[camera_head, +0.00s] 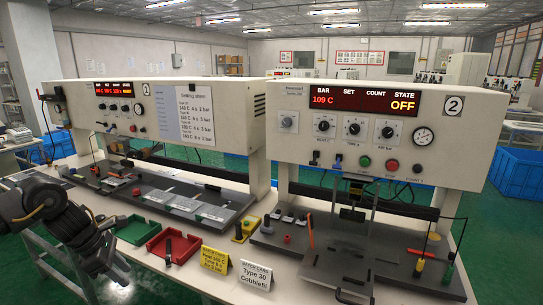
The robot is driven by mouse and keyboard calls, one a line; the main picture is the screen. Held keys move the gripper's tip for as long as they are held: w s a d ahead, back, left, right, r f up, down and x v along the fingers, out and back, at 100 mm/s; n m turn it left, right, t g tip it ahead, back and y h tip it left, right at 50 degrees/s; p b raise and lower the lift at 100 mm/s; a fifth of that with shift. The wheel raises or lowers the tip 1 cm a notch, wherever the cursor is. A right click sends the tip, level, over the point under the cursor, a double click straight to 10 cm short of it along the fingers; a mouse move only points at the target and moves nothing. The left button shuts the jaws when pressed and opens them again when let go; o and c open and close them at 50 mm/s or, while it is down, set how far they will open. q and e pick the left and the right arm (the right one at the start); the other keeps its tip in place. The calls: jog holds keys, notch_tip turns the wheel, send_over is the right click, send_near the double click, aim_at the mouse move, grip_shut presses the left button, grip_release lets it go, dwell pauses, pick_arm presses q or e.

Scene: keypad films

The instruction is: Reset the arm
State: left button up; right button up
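My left arm comes in from the left edge, dark and jointed, bent downward in front of the left machine. Its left gripper (115,268) hangs at the lower left, beside the table's front edge and left of the green tray. It is small and dark, and I cannot tell whether its fingers are open or shut. No held object can be made out. My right arm and gripper are not in view.
Two white press machines, the left one (75,122) and machine 2 (455,150), stand on the table. Machine 2's display reads 109 C and OFF. A green tray (138,236), a red tray (160,250), a yellow card (214,261) and a white card (255,275) line the front.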

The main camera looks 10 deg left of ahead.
pick_arm(q)
jog(key=w+d+f+n+t+h, duration=0.1)
jog(key=d+f+n, duration=0.1)
jog(key=d+f, duration=0.35)
jog(key=w+d+f+n, duration=0.1)
jog(key=d+f, duration=0.1)
jog(key=d, duration=0.6)
jog(key=d+f+n+t+h, duration=0.1)
jog(key=d+f+n, duration=0.1)
jog(key=d+f, duration=0.35)
jog(key=s+d+n+t+h, duration=0.1)
jog(key=s+d+n+t, duration=0.4)
jog(key=d+n, duration=0.85)
jog(key=s+a+f+n+g+y, duration=0.2)
jog(key=s+a+f+n, duration=0.15)
jog(key=s+n, duration=0.55)
jog(key=s+a+f+n+g+y, duration=0.2)
jog(key=s+a+n, duration=0.3)
jog(key=s+n, duration=0.35)
jog(key=s+a+f+n+g+y, duration=0.2)
jog(key=s+a+f+n+y, duration=0.15)
jog(key=s+n, duration=0.55)
notch_tip(320, 180, down, 25)
jog(key=g, duration=0.1)
jog(key=s+a+f+g, duration=0.1)
jog(key=s+a+f, duration=0.2)
jog(key=s+f, duration=1.3)
jog(key=shift+s+g+h, duration=0.3)
jog(key=shift+s+h, duration=0.05)
